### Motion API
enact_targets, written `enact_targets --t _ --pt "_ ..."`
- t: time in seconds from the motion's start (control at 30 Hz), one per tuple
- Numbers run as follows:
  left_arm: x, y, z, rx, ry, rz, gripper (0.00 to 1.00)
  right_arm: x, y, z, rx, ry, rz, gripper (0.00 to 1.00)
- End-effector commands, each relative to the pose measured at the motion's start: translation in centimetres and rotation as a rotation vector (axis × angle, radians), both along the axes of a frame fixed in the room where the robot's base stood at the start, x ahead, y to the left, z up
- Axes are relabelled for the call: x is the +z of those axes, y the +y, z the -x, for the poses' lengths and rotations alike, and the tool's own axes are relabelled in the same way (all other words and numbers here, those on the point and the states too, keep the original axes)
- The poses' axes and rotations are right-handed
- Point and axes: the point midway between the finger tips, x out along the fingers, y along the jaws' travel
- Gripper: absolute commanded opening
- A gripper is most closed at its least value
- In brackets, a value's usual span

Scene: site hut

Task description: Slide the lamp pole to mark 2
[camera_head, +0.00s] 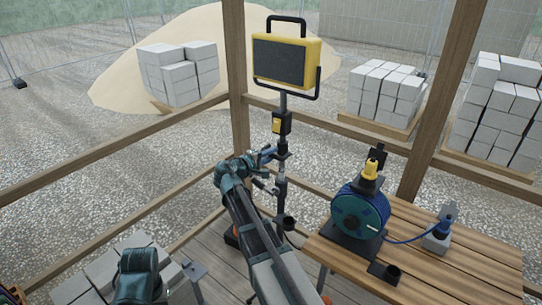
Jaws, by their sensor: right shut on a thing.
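My right gripper (273,170) is at the end of the arm from the bottom middle and is shut on the lamp pole, below that box. The arm partly hides the pole's lower part and foot. I cannot make out any numbered marks on the pole. Part of my left arm shows at the bottom left; its gripper is not in view.
A wooden table (450,268) at the right carries a blue cable reel (360,212) and a grey socket box (438,238) with a blue plug. Wooden posts and rails surround the pole. Grey blocks (85,275) lie at the bottom left; more block stacks stand outside.

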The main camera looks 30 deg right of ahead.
Motion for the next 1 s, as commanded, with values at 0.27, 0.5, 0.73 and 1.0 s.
enact_targets --t 0.27,0.5,0.73,1.0 --pt "6.9 0.0 0.0 -0.002 0.0 0.0 0.0 6.9 0.0 0.0 0.001 0.0 0.002 0.0" --pt "10.1 0.0 0.0 0.0 0.0 0.0 0.0 10.1 0.0 0.0 0.001 0.0 0.002 0.0" --pt "10.4 0.0 0.0 0.003 0.0 0.001 0.0 10.4 0.0 0.0 0.001 0.0 0.002 0.0" --pt "10.3 0.0 0.0 0.002 0.0 0.001 0.0 10.3 0.0 0.0 0.001 0.0 0.001 0.29"
